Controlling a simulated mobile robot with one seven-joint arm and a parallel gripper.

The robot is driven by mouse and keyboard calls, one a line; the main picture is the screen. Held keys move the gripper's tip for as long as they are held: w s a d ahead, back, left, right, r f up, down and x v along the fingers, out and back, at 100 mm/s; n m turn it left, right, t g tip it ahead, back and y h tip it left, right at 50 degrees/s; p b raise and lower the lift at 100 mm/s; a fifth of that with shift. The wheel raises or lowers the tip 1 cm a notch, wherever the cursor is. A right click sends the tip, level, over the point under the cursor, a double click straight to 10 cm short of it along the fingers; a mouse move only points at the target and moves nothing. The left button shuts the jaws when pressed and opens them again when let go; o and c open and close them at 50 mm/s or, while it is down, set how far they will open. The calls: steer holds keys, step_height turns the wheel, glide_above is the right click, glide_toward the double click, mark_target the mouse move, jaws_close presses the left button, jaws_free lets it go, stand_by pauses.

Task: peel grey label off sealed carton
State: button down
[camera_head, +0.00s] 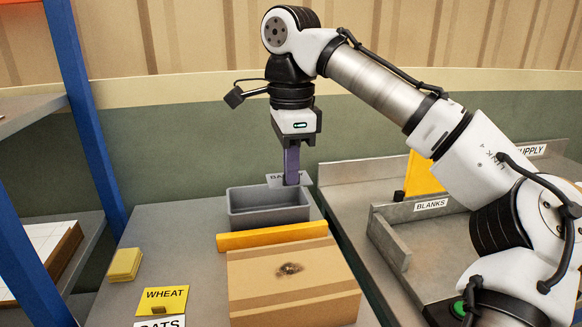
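The sealed carton (290,295) is a brown cardboard box at the front middle of the bench, and its top is closed. A dark smudge (289,269) marks its top, and no label shows there. My gripper (292,182) points down beyond the carton, above the back of an open grey bin (268,214). Its purple fingers look shut on a grey label (274,181) with dark letters starting "OA". The label sticks out on both sides of the fingers, which hide its middle.
A yellow-orange bar (272,236) lies between carton and bin. Yellow cards (125,264), a WHEAT card (162,300) and a white OATS card (160,322) lie left. A blue rack post (85,110) stands left; a BLANKS tray (431,205) stands right.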

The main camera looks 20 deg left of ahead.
steer(key=shift+r+p, duration=1.5)
steer(key=shift+r, duration=0.05)
